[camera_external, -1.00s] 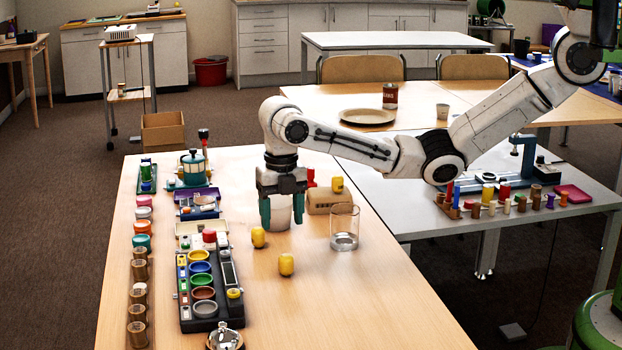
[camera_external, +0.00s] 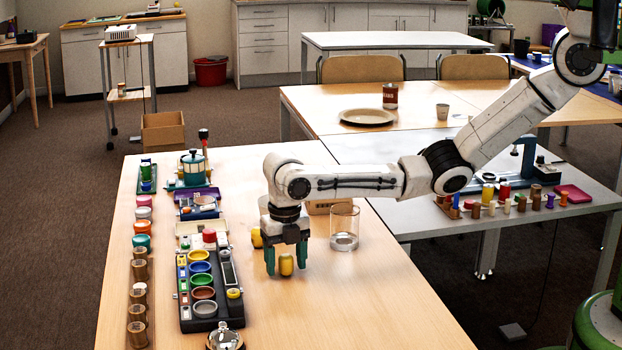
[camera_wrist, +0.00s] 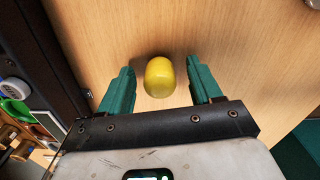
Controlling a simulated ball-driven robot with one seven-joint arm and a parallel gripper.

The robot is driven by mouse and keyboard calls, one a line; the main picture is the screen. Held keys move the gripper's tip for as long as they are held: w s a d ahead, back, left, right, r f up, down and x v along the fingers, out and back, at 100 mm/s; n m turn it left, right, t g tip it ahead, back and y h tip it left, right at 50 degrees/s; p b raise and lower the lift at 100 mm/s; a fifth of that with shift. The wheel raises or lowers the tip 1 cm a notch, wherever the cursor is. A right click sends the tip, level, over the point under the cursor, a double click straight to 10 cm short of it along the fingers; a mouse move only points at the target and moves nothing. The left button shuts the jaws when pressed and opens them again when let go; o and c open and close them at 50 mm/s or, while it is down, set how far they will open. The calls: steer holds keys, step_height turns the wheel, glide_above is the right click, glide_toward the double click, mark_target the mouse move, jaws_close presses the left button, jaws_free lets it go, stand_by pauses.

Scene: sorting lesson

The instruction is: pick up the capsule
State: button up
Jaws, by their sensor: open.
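A yellow capsule (camera_external: 286,264) stands on the wooden table, and in the wrist view the capsule (camera_wrist: 159,77) shows between the green fingertips with a gap on both sides. My gripper (camera_external: 286,258) is open, pointing down, with its fingers on either side of the capsule; the wrist view also shows the gripper (camera_wrist: 162,85).
A clear glass (camera_external: 344,228) stands close to the right of my gripper. A black sorting tray (camera_external: 212,320) with coloured cups lies to the left. A tan box (camera_external: 318,207) is partly hidden behind my arm. The table's front right is clear.

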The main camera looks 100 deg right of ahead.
steer(key=shift+c, duration=0.3)
steer(key=c, duration=1)
steer(key=shift+r, duration=0.1)
steer(key=shift+c, duration=0.2)
steer(key=shift+r, duration=0.7)
steer(key=s+a+r+p, duration=0.2)
steer(key=s+r+p, duration=0.8)
steer(key=s, duration=0.3)
steer(key=shift+s+a+r, duration=0.25)
steer(key=shift+s+r, duration=0.15)
steer(key=shift+r, duration=0.3)
